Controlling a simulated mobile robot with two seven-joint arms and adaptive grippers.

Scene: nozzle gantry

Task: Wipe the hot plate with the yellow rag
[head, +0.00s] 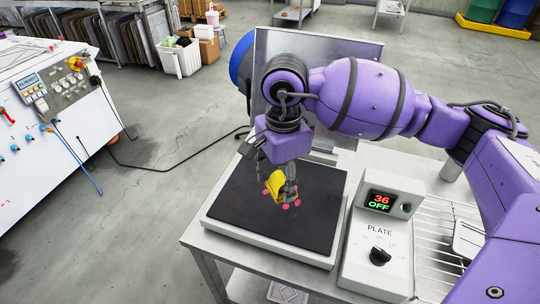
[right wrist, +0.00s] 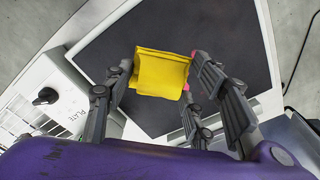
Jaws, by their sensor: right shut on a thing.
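The hot plate is a flat dark square (head: 250,222) in a light frame on a metal table, with a control box (head: 380,225) marked PLATE at its right. The box's display reads 36 OFF. My right gripper (head: 281,198) is over the plate's dark surface, shut on the folded yellow rag (head: 275,184). In the right wrist view the rag (right wrist: 161,74) sits between the fingers, with the plate (right wrist: 225,45) behind it. I cannot tell whether the rag touches the plate. My left gripper is not in view.
An upright grey panel (head: 345,62) and a blue round thing (head: 242,62) stand behind the plate. A wire rack (head: 428,235) lies right of the control box. A white machine (head: 50,110) stands at the left, with open floor between.

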